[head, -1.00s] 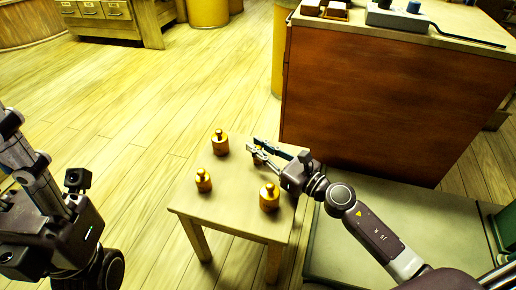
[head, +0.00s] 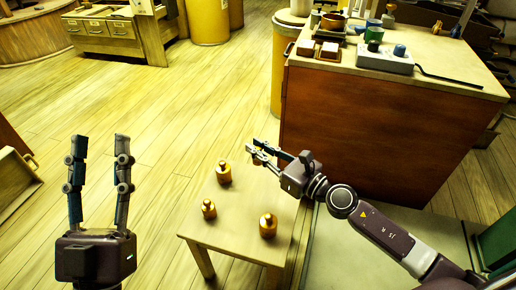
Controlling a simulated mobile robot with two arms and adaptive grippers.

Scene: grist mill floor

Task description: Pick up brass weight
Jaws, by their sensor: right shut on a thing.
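Three brass weights with knobs stand upright on a small wooden stool (head: 238,240): one at the back (head: 224,174), one at the left (head: 208,210), one at the front right (head: 268,227). My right gripper (head: 261,152) is shut on another brass weight (head: 257,159), held above the stool's back edge. The fingers hide most of that weight. My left gripper (head: 100,142) is open and empty, fingers pointing up in the picture, over the floor left of the stool.
A wooden cabinet (head: 375,130) behind the stool carries a grey device (head: 385,60), small blocks and cups. Yellow drums (head: 207,20) and a drawer unit (head: 105,28) stand at the back. The plank floor left of the stool is clear.

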